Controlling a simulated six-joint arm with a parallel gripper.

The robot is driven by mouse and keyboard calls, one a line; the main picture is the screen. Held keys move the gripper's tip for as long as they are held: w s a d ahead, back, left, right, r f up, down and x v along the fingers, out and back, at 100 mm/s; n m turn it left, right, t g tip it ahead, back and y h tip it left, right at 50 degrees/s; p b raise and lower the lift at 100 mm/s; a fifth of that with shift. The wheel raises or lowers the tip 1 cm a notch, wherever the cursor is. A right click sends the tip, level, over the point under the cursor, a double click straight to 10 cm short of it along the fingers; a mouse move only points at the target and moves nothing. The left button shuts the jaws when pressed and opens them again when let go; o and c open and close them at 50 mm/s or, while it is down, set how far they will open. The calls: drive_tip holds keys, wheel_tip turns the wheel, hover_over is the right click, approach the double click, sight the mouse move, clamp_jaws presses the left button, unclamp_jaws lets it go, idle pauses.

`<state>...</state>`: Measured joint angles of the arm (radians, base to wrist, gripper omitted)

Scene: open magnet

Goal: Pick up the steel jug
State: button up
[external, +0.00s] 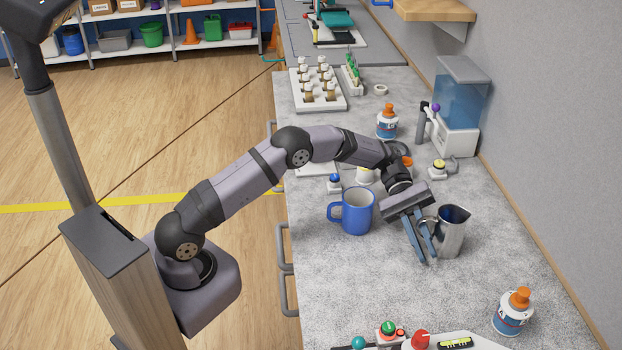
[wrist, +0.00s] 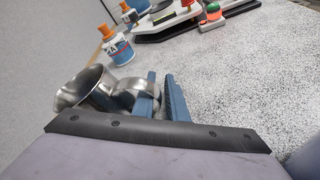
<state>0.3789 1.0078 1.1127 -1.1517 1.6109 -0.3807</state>
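The steel jug (external: 453,232) stands upright on the grey speckled counter, a shiny metal pitcher with a dark open mouth and a loop handle on its left. In the wrist view the jug (wrist: 88,92) is at the left, with its handle reaching behind the nearer blue finger. My gripper (external: 427,257) points down at the handle side, its two blue fingers close together with a narrow gap. In the wrist view my gripper (wrist: 161,88) appears closed around the handle; the fingers partly hide the contact.
A blue mug (external: 356,212) stands left of my gripper. A white bottle with an orange cap (external: 512,312) is at the front right, and another such bottle (external: 387,124) stands farther back. A blue water tank (external: 462,95) is by the wall. The counter in front of the jug is clear.

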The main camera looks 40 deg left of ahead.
clamp_jaws()
drive_tip(key=shift+r, duration=0.25)
idle(1.7)
wheel_tip(320, 180, up, 9)
drive_tip(key=b, duration=0.1)
drive_tip(key=shift+r, duration=0.2)
idle(0.8)
drive_tip(key=shift+r, duration=0.1)
